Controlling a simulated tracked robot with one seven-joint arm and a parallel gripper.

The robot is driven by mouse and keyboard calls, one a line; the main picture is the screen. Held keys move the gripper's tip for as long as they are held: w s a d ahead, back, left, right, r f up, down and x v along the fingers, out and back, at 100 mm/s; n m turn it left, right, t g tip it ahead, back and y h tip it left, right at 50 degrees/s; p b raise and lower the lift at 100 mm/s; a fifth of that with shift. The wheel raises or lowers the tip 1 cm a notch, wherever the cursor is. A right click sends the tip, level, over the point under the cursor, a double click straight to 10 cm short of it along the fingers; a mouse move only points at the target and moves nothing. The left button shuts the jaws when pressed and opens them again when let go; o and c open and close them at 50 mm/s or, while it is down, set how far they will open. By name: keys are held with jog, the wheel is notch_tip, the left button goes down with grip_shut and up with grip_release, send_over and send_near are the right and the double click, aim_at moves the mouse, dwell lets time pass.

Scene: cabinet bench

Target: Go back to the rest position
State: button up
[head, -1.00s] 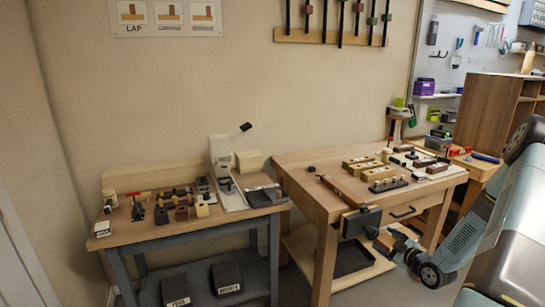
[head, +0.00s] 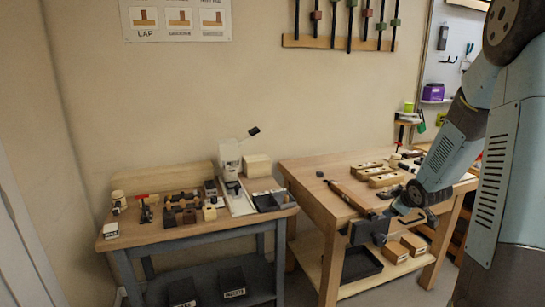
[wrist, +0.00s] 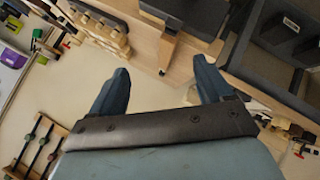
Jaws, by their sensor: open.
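My gripper (wrist: 161,66) shows in the wrist view with its two blue fingers spread apart and nothing between them. In the head view my arm comes down from the upper right, and its lower end is in front of the right workbench (head: 310,190), near the dark vise on its front. The fingers are too small there to make out. The wrist view is tilted, with bench tops and tools beyond the fingertips. I see no contact between the fingers and anything.
The left bench (head: 150,236) holds small blocks, a red-handled tool and a white machine (head: 229,160). Wooden blocks (head: 372,168) lie on the right bench. Its vise (head: 366,229) sticks out in front. Clamps (head: 349,25) hang on the wall above.

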jog(key=s+a+r+m+g+h, duration=0.1)
jog(key=s+a+r+m+h, duration=0.2)
jog(key=s+r, duration=0.5)
jog(key=s+a+r+m+g+y, duration=0.1)
jog(key=s+a+r+m, duration=0.1)
jog(key=s, duration=0.6)
jog(key=s+a+r+m+g+y, duration=0.1)
jog(key=s+a+r+m, duration=0.1)
jog(key=s+a+r, duration=0.3)
jog(key=s+a+r+m+g+y, duration=0.1)
jog(key=s+a+r, duration=0.2)
jog(key=s, duration=0.9)
jog(key=a, duration=0.3)
jog(key=shift+a+r+m+y, duration=0.3)
jog(key=shift+a+r+m, duration=0.05)
jog(key=shift+m, duration=0.05)
